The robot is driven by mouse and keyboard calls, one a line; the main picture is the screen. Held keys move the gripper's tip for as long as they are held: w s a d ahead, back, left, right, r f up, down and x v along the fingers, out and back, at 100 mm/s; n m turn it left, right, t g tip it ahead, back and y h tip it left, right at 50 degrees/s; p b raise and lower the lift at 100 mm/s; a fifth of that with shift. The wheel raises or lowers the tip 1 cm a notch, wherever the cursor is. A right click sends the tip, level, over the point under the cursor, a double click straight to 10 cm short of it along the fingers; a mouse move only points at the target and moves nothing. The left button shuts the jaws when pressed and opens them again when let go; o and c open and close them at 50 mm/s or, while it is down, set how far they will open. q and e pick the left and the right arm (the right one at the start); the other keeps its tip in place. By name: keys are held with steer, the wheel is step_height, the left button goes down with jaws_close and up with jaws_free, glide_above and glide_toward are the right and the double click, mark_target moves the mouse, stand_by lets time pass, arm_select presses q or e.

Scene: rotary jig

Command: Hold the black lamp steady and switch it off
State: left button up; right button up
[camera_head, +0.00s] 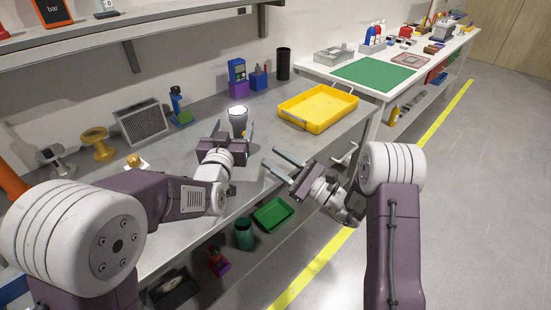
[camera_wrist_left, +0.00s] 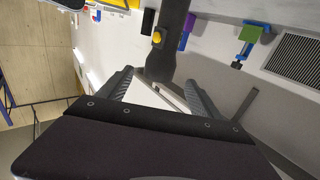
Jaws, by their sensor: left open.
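The black lamp (camera_head: 238,121) stands upright on the grey workbench, its round top glowing white. In the left wrist view its dark body (camera_wrist_left: 170,45) shows a yellow button (camera_wrist_left: 157,38) on the side. My left gripper (camera_head: 233,129) is open at the lamp, with the lamp's body in line with the gap between its fingers (camera_wrist_left: 160,80). I cannot tell whether either finger touches it. The lamp's lower part is hidden behind the gripper in the head view. My right gripper (camera_head: 269,157) is open and empty, to the right of the lamp near the bench's front edge.
A yellow tray (camera_head: 318,109) lies right of the lamp. A blue and purple device (camera_head: 237,78) and a black cylinder (camera_head: 283,64) stand behind. A grey vented box (camera_head: 142,122) and a blue-green item (camera_head: 179,106) stand left. A shelf (camera_head: 130,40) overhangs the back.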

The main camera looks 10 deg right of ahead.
mark_target(240, 110)
steer(key=shift+w+r+m+t+h, duration=0.1)
steer(key=shift+w+m+t+h, duration=0.2)
steer(key=shift+m+t+h, duration=0.35)
arm_select(q)
steer(key=x, duration=0.9)
steer(key=shift+w, duration=0.1)
steer(key=c, duration=1.6)
arm_select(e)
steer(key=shift+c, duration=0.3)
arm_select(q)
steer(key=shift+o, duration=0.2)
arm_select(e)
jaws_close()
